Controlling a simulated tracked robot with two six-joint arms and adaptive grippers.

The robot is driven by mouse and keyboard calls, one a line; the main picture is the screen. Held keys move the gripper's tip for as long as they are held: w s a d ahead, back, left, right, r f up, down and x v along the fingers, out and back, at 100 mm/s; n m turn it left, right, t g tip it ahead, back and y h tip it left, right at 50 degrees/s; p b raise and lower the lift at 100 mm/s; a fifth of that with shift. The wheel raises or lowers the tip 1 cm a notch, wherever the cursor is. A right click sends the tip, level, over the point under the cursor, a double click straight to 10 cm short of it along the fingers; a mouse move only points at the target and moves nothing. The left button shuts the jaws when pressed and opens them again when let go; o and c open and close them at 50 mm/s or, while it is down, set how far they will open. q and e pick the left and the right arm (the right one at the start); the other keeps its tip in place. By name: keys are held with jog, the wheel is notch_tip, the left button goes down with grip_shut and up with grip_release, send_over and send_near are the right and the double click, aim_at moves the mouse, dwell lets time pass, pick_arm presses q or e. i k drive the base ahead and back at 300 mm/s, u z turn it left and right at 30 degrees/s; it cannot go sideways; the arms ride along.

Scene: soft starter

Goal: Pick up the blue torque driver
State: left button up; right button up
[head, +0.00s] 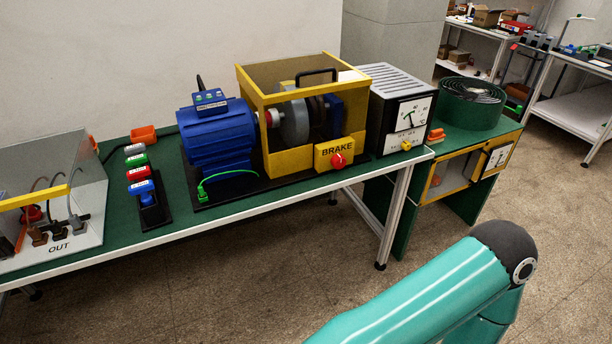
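A black holder (154,214) lies on the left part of the green bench. Several short coloured handles with white labels stand in a row on it: grey-white (134,149), green (136,160), red (139,173) and blue. The blue handle, which looks like the blue torque driver (146,196), is nearest the bench's front edge. Its lower part is hard to make out. Neither of my grippers is in view. A teal link of my arm shows at the bottom right, well away from the holder.
A clear box marked OUT (72,240) with a yellow bar stands left of the holder. A blue motor (217,140) and yellow brake frame (288,171) stand to its right. A grey meter box (385,95) is further right. Bare green bench borders the holder.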

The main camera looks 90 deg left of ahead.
aim_at(143, 189)
jog(key=z, duration=0.5)
jog(key=i, duration=0.3)
jog(key=u, duration=2.55)
jog(key=i, duration=0.3)
jog(key=u, duration=2.15)
jog(key=k, duration=0.55)
jog(key=u, duration=0.45)
jog(key=i, duration=1.6)
jog(key=z, duration=0.45)
